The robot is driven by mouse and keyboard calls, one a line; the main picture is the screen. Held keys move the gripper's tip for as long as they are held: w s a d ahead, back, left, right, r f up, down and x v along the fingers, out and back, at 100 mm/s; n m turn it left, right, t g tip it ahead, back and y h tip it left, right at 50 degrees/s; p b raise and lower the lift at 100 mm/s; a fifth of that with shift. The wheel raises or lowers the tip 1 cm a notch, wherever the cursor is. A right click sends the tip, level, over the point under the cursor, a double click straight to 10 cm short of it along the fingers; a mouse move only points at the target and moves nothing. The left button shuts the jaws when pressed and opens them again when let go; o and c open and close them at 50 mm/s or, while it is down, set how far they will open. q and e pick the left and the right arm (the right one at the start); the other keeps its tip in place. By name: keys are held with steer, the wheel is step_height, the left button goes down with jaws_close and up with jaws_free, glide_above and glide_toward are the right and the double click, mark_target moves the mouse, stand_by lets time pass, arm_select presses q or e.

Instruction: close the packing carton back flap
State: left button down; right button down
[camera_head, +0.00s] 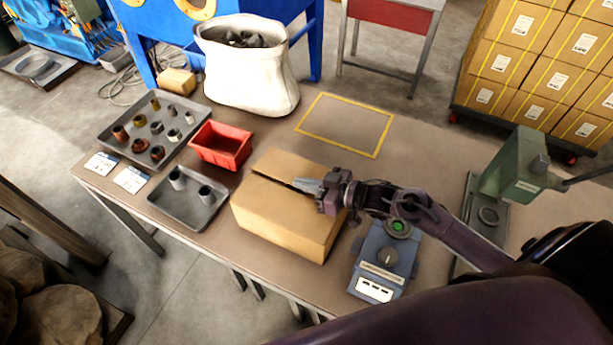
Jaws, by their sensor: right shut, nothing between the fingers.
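The packing carton (277,220) is a brown cardboard box near the front middle of the table. Its top flaps lie mostly flat, with a dark gap showing between them near my gripper. The back flap (289,166) lies at the far side of the top, close to level. My right gripper (300,184) is shut and empty, with its fingertips at the gap on top of the carton. Whether the fingers touch the flap I cannot tell. My right wrist hides the carton's right end. My left gripper is not in view.
A blue device (383,262) sits close on the right, below my right forearm. A green press (513,165) stands farther right. The yellow-outlined area (345,123) is clear.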

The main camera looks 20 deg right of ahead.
mark_target(305, 174)
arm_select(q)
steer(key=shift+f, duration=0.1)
arm_select(e)
steer(key=shift+f, duration=0.4)
stand_by(0.3)
